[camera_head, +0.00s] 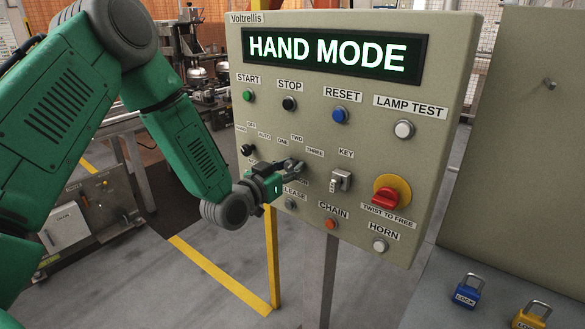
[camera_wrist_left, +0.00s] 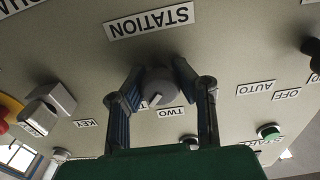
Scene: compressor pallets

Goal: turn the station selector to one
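The grey control panel (camera_head: 330,110) stands in front of me with its display reading HAND MODE. My left gripper (camera_head: 292,166) is at the panel's lower middle, over the station selector, and largely hides it in the head view. My right gripper is not in view.
A key switch (camera_head: 341,181) and a red twist knob (camera_head: 388,197) sit right of my gripper. A black selector (camera_head: 248,150) is left of it. Blue (camera_head: 468,290) and yellow (camera_head: 532,315) padlocks lie on a grey surface at lower right.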

